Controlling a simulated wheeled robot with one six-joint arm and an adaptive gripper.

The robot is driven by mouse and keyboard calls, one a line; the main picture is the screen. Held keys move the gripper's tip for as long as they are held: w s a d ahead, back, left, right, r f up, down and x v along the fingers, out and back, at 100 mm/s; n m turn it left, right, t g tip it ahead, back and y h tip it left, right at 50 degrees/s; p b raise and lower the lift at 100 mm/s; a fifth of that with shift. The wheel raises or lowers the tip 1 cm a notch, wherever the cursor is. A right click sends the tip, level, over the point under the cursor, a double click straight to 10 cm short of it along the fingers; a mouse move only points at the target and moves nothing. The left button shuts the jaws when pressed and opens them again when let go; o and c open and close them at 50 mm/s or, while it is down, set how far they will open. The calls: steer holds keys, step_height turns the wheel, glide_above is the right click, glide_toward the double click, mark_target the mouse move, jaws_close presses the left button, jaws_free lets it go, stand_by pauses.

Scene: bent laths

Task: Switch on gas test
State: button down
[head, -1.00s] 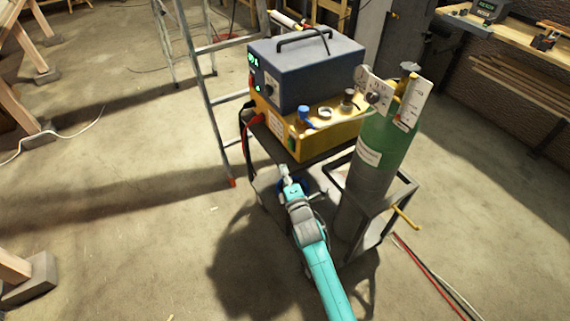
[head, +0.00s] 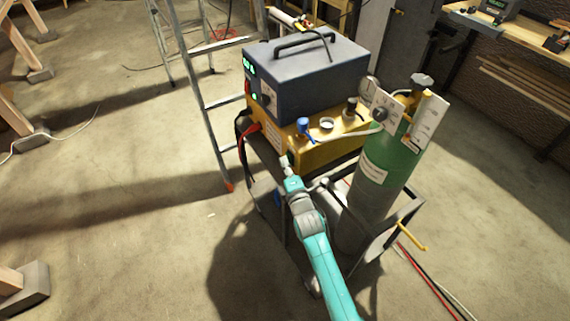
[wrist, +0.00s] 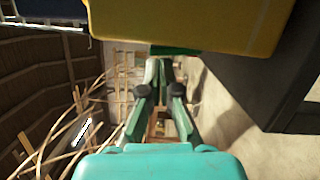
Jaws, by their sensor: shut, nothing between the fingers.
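A dark blue welding power unit (head: 318,88) with green lit displays stands on a yellow unit (head: 325,148) on a cart. The yellow unit has a blue-capped fitting and other fittings on top, and a red cable at its front. My gripper (head: 286,163) is just in front of the yellow unit's lower front edge, its fingers shut and empty. The wrist view shows the fingers (wrist: 162,85) closing toward each other under the yellow unit (wrist: 190,22), with a green part beyond the tips. I cannot make out a switch marked gas test; the gripper covers part of the front.
A green and grey gas cylinder (head: 385,165) with gauge and white flow plates stands in the cart frame at right of my arm. A metal stepladder (head: 205,95) stands behind on the left. Cables lie on the floor at right.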

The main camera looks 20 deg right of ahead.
steer(key=shift+d, duration=0.15)
steer(key=shift+w+d+r+m, duration=0.15)
steer(key=shift+d+m, duration=0.15)
steer(key=shift+m, duration=0.4)
steer(key=shift+a, duration=0.2)
